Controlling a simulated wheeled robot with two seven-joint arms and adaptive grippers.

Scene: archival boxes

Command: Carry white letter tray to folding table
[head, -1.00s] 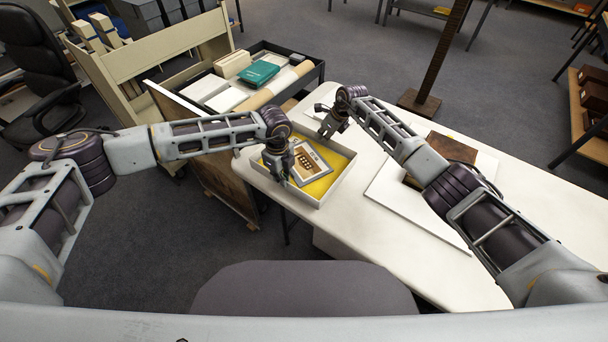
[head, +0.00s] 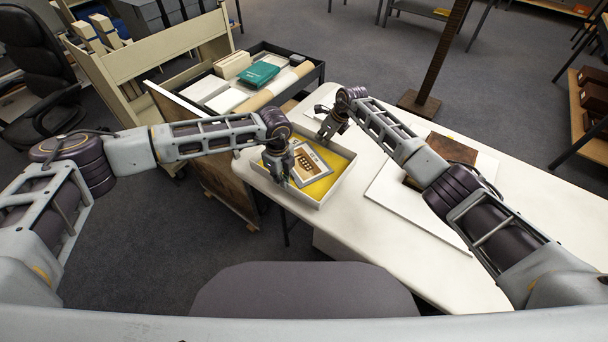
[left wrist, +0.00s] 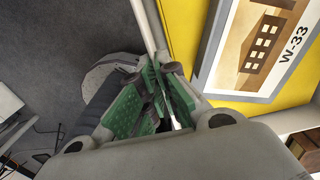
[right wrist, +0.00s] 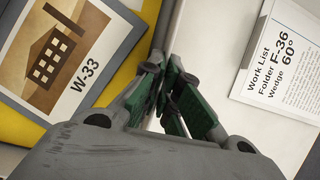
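The white letter tray (head: 302,199) sits at the left end of the white table (head: 375,245), with a yellow lining and a "W-33" building picture (head: 311,163) inside. The picture also shows in the left wrist view (left wrist: 262,45) and right wrist view (right wrist: 55,55). My left gripper (head: 281,178) is at the tray's near-left side; in the left wrist view its green-padded fingers (left wrist: 158,85) close around the pale wall. My right gripper (head: 324,135) is at the far side; its fingers (right wrist: 170,85) come together on the wall there. The gripped stretches are partly hidden by the fingers.
A dark-rimmed cart (head: 318,78) with white boxes and a teal box (head: 257,75) stands behind the tray. A printed work list (right wrist: 285,60) lies beside the tray. A white board (head: 400,205) and brown block (head: 452,148) are further right. A grey chair (head: 305,290) stands in front.

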